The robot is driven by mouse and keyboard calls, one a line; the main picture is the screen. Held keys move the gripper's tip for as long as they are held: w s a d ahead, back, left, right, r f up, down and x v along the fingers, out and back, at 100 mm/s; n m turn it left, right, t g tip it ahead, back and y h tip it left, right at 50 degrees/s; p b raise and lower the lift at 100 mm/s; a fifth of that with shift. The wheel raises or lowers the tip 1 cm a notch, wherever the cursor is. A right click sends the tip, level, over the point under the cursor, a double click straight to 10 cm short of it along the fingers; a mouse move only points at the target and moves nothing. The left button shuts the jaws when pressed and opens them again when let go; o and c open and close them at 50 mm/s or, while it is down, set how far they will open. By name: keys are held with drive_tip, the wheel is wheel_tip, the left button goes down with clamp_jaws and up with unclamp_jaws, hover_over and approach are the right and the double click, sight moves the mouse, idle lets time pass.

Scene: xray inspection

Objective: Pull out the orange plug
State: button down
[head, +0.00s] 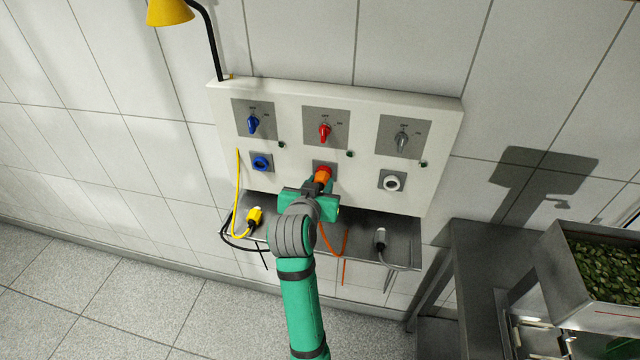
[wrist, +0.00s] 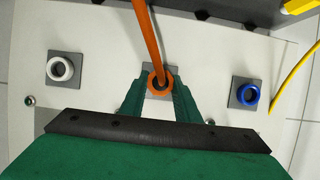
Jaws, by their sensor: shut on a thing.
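The orange plug (head: 322,175) is at the red middle socket (head: 324,168) on the white wall panel (head: 290,100). In the wrist view the plug (wrist: 158,80) sits between the two green fingers of my gripper (wrist: 160,98), with its orange cable (wrist: 148,40) leading away from it. My gripper (head: 318,188) is shut on the plug, in front of the middle socket. In the head view the gripper partly hides the plug. The plug appears to be in the socket; how deep it sits cannot be told.
A blue socket (head: 261,163) and a white socket (head: 392,181) flank the middle one. Blue (head: 253,124), red (head: 325,132) and grey (head: 402,141) switches sit above. A yellow plug (head: 255,216) and a grey plug (head: 380,238) rest on the shelf (head: 400,225) below.

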drive_tip(key=shift+s, duration=0.25)
drive_tip(key=shift+s+a, duration=0.2)
drive_tip(key=shift+s, duration=1.15)
drive_tip(key=shift+s+a, duration=0.2)
drive_tip(key=shift+s, duration=1.1)
